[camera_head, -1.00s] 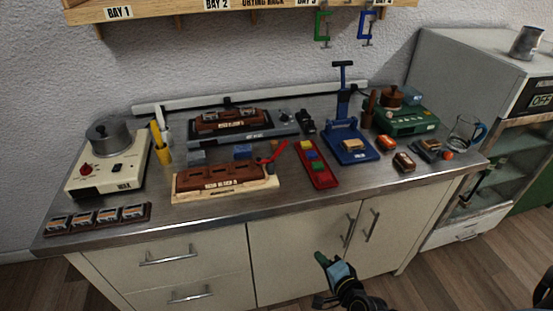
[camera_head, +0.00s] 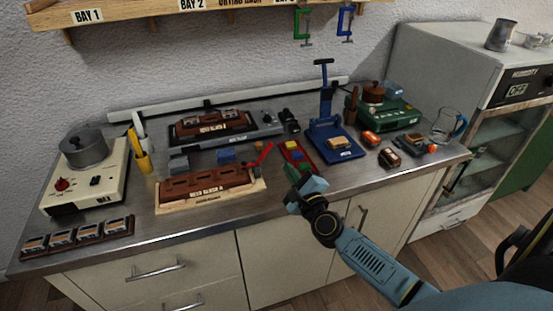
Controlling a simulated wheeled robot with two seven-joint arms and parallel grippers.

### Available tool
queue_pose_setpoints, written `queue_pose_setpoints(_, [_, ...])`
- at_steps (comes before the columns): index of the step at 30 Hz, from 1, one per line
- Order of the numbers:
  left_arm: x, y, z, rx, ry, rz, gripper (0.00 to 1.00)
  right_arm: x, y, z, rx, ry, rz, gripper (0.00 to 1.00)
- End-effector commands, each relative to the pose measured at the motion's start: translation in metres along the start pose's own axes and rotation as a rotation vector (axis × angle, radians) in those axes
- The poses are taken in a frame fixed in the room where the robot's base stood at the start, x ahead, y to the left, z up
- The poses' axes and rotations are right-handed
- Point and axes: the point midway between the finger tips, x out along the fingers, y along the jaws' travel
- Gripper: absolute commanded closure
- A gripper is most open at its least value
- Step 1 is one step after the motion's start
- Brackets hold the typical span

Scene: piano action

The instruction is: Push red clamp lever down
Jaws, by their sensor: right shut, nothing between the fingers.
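The red clamp lever (camera_head: 264,154) stands tilted up, rising to the right, at the right end of the brown block (camera_head: 205,186) on its pale wooden base (camera_head: 175,207). My right gripper (camera_head: 292,171) is shut and empty. It appears just right of the lever and apart from it in the picture, in front of the red tray (camera_head: 300,157), which it partly covers. Its height above the counter is hard to tell. My left gripper is not in view.
A grey fixture with another brown block (camera_head: 210,122) stands behind. A blue press (camera_head: 335,140) and a green machine (camera_head: 385,118) are to the right. A white wax heater (camera_head: 85,185) is at left.

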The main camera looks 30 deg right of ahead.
Motion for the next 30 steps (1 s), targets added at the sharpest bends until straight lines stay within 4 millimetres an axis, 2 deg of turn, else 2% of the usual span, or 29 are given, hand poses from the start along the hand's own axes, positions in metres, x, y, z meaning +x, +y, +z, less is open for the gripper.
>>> queue_pose_setpoints(3, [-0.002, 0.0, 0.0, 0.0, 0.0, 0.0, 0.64, 0.021, -0.001, 0.005, 0.002, -0.001, 0.001, 1.0])
queue_pose_setpoints(10, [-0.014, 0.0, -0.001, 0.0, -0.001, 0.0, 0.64, 0.04, -0.001, 0.025, 0.001, 0.0, 0.001, 1.0])
queue_pose_setpoints(24, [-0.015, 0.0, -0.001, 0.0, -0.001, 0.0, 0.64, 0.043, 0.001, 0.029, -0.004, 0.0, 0.003, 1.0])
queue_pose_setpoints(30, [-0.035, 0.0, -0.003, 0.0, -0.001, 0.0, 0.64, 0.043, -0.006, 0.035, -0.103, 0.005, 0.013, 1.0])
